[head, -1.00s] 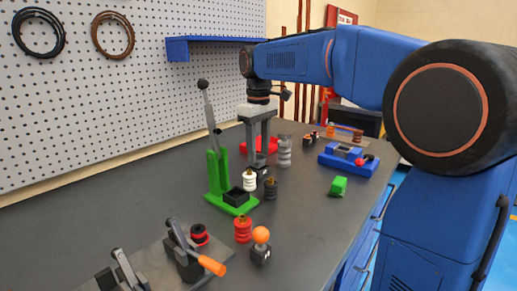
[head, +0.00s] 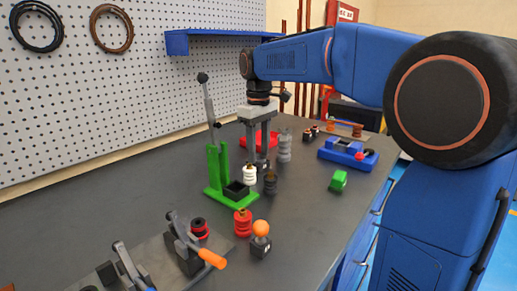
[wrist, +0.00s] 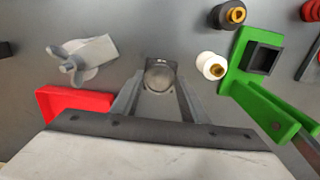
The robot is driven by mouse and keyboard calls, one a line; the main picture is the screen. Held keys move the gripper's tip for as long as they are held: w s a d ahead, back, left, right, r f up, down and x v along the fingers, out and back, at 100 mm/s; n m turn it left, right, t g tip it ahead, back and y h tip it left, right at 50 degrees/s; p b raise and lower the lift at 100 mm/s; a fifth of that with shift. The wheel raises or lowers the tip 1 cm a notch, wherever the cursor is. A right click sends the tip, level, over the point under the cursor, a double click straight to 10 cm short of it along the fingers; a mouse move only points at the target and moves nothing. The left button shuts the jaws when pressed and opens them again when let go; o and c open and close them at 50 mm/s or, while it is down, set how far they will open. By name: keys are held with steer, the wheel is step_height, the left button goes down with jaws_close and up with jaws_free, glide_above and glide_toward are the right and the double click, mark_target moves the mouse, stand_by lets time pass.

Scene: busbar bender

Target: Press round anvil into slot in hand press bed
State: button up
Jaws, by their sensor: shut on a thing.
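The hand press is green, with a raised grey lever (head: 208,98) that has a black knob. Its green base (head: 232,202) carries a black square-walled slot (head: 238,188), open at the top; the slot also shows in the wrist view (wrist: 263,58). My gripper (head: 259,160) points down behind the press, just right of its upright. In the wrist view the fingers are shut on the round anvil (wrist: 159,77), a grey rounded piece with a dark block at its far edge. In the head view the anvil is mostly hidden, and its height above the bench is unclear.
A white insulator (head: 249,174) and a dark one (head: 270,183) stand close to the slot. A grey ribbed part (head: 284,148) and a red tray (head: 250,141) are near my gripper. A red insulator (head: 243,223) and an orange ball piece (head: 260,230) stand in front.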

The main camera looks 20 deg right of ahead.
mark_target(259, 158)
steer(key=shift+f, duration=0.1)
steer(key=o, duration=1.2)
step_height(259, 158, up, 18)
steer(key=shift+f, duration=0.25)
